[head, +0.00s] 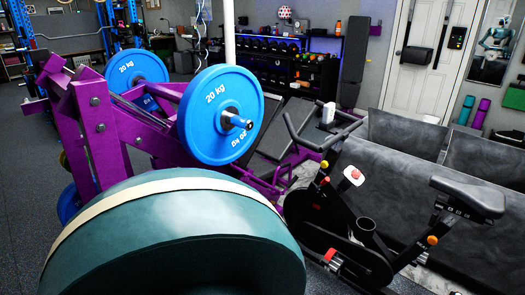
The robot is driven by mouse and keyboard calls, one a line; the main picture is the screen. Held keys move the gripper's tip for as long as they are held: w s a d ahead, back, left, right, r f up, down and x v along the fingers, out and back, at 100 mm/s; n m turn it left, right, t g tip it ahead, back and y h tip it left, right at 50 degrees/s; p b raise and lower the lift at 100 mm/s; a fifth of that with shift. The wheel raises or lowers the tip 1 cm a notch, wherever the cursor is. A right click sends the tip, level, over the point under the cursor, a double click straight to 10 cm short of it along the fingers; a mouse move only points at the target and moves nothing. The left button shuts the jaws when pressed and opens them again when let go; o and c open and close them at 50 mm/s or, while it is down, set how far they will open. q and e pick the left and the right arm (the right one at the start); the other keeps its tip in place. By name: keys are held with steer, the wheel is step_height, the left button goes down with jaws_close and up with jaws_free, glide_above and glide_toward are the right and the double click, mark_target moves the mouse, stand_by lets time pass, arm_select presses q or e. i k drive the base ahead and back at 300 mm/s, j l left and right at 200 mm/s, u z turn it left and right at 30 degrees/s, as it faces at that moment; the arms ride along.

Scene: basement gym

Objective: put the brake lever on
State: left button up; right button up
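A black exercise bike (338,228) stands right of centre, with its handlebars toward the left and its saddle (468,198) toward the right. A small white piece with a red mark (354,175) sticks up from the bike's frame behind the handlebars. It may be the brake lever, but I cannot tell for sure, nor how it is set. Neither of my grippers is in view, and nothing is seen touching the bike.
A purple weight machine (112,140) with blue 20 kg plates (208,105) stands left of the bike. A large teal rounded shape with a cream band (180,240) covers the lower left; I cannot tell what it is. Grey block-like forms (400,178) stand behind the bike.

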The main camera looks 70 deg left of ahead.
mark_target(326, 179)
steer(key=u, duration=1.65)
steer(key=i+j+u, duration=0.1)
steer(key=i+j, duration=0.15)
steer(key=i, duration=0.15)
steer(key=i+j, duration=0.25)
steer(key=i, duration=0.2)
steer(key=i+j+u, duration=0.15)
steer(key=i, duration=0.25)
steer(key=i+j, duration=0.1)
steer(key=i, duration=1)
